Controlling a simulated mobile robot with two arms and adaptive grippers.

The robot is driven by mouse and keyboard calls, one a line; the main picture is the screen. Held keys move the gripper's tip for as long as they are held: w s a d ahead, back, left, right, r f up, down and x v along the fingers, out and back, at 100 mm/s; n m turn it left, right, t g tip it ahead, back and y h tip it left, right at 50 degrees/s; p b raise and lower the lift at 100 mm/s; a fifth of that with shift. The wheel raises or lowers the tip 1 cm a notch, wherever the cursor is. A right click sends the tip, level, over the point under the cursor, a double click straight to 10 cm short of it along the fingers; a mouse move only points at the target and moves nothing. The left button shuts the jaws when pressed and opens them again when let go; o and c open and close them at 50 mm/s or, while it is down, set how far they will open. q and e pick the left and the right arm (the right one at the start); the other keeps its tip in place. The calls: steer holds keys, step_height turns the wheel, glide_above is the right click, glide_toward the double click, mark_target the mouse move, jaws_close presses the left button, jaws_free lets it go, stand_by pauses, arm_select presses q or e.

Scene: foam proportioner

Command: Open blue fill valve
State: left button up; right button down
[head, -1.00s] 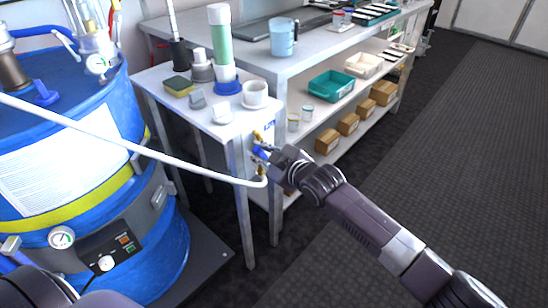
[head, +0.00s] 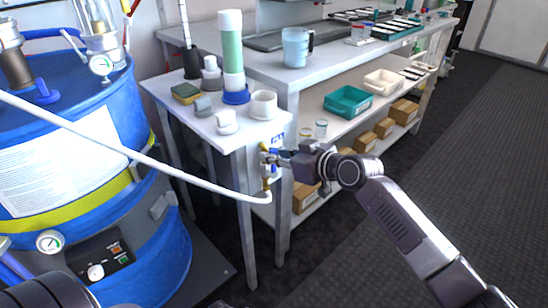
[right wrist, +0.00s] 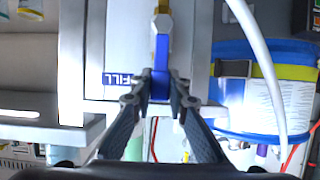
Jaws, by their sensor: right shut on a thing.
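The blue fill valve handle (right wrist: 161,66) is a flat blue lever on a brass valve body (right wrist: 162,22) in the right wrist view. A blue "FILL" label (right wrist: 122,79) is beside it. In the head view the brass valve (head: 266,171) is on the front of the small white table, with a white hose at its lower end. My right gripper (right wrist: 160,87) is shut on the lever's end, one finger on each side. In the head view the right gripper (head: 277,159) reaches the valve from the right and partly hides the lever. My left gripper is out of view.
The white hose (head: 150,160) runs across to the left, in front of the blue drum (head: 160,245). The small table (head: 180,112) holds a sponge, a green-filled cylinder and white fittings. A shelved bench (head: 350,70) stands behind. Dark floor at right is clear.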

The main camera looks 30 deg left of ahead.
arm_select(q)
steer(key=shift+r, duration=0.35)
arm_select(e)
steer(key=shift+d+f, duration=0.1)
steer(key=shift+f, duration=0.1)
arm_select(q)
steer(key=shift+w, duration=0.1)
arm_select(e)
steer(key=c, duration=1.8)
jaws_free()
steer(key=shift+r, duration=0.1)
steer(key=shift+c, duration=0.2)
steer(key=shift+d, duration=0.1)
steer(key=v, duration=1.1)
steer(key=shift+d+r, duration=0.2)
steer(key=shift+d, duration=0.15)
